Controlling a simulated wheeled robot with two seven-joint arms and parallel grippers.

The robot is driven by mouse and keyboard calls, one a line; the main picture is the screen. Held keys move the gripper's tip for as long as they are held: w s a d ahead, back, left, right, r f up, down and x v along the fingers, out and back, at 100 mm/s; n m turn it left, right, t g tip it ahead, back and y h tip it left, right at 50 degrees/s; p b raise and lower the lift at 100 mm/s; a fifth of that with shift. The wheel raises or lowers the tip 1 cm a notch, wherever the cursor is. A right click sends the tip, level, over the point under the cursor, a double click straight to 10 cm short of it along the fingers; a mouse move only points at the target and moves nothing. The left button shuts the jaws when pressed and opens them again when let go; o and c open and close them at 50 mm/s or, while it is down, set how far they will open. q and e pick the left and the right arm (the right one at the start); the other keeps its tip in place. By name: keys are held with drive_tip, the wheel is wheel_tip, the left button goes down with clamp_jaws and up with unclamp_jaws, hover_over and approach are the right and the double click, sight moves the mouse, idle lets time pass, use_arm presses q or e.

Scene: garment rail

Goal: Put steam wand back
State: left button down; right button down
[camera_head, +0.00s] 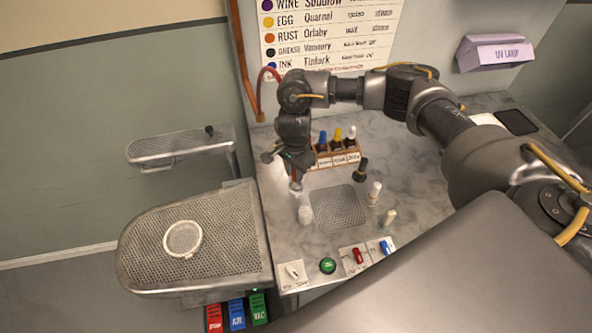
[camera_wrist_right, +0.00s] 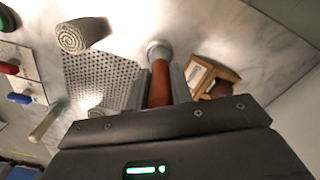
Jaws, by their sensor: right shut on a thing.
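The steam wand (camera_head: 294,174) is a slim brown-orange handle with a pale round tip. In the wrist view the wand (camera_wrist_right: 160,82) lies between the fingers of my right gripper (camera_wrist_right: 158,90), which is shut on it. In the head view my right gripper (camera_head: 292,168) points down above the marble counter, left of a wooden bottle rack. A red hose (camera_head: 261,88) loops behind my right wrist, beside a copper pipe (camera_head: 243,62). The wand's holder cannot be made out clearly. My left gripper is not in view.
The wooden rack (camera_head: 338,159) holds capped bottles. A perforated plate (camera_head: 339,208) has a white rolled cloth (camera_head: 305,214) and small brushes beside it. Switches and a green button (camera_head: 327,265) line the front edge. A perforated pressing board (camera_head: 195,240) stands left.

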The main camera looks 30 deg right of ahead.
idle(0.4)
drive_tip(key=shift+f+b, duration=0.25)
drive_tip(key=shift+b, duration=0.2)
drive_tip(key=c, duration=0.8)
unclamp_jaws()
drive_tip(key=shift+c, duration=0.2)
drive_tip(key=shift+r, duration=0.1)
drive_tip(key=shift+r+p, duration=2.85)
drive_tip(key=shift+r, duration=0.85)
